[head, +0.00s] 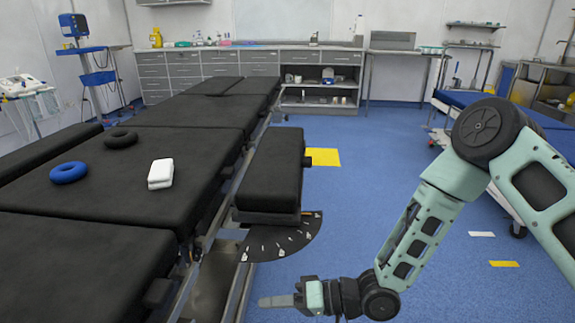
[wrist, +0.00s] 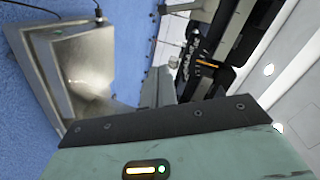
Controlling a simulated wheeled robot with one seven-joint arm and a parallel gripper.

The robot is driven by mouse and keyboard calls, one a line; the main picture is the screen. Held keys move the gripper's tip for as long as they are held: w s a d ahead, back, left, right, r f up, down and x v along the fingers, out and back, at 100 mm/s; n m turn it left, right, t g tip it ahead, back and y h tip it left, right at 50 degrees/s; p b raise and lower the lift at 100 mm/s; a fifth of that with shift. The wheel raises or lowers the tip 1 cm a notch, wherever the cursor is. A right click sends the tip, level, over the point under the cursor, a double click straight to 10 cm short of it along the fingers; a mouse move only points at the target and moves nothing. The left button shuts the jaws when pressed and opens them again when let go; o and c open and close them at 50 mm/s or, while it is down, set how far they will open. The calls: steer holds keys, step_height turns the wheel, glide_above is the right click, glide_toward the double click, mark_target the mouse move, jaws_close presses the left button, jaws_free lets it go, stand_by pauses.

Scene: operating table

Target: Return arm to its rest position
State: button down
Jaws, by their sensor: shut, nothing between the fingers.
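My arm reaches in from the right side of the head view and bends down at its elbow. My gripper (head: 264,301) is low in the head view, pointing left, with its grey fingers together and nothing held. It is beside the operating table (head: 70,235), to the right of the table's lower frame and below the arm board's level in the picture. In the wrist view the teal gripper body fills the bottom, and the grey fingers (wrist: 160,86) show beyond it.
A padded arm board (head: 272,170) juts from the table's right side. Cabinets (head: 205,68) line the back wall.

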steer(key=s+d+r+n+t+h, duration=0.2)
steer(key=d+r+n+h, duration=0.1)
steer(key=d+r+h, duration=0.8)
steer(key=s+d+r+g+h, duration=0.1)
steer(key=s+d+r+h, duration=0.15)
steer(key=s, duration=0.55)
steer(key=s+d+r+g+h, duration=0.2)
steer(key=s+d+r, duration=0.2)
steer(key=s, duration=0.3)
step_height(320, 180, up, 24)
steer(key=p, duration=2.3)
steer(key=shift+p, duration=0.4)
steer(key=shift+s+y, duration=0.1)
steer(key=shift+y, duration=0.15)
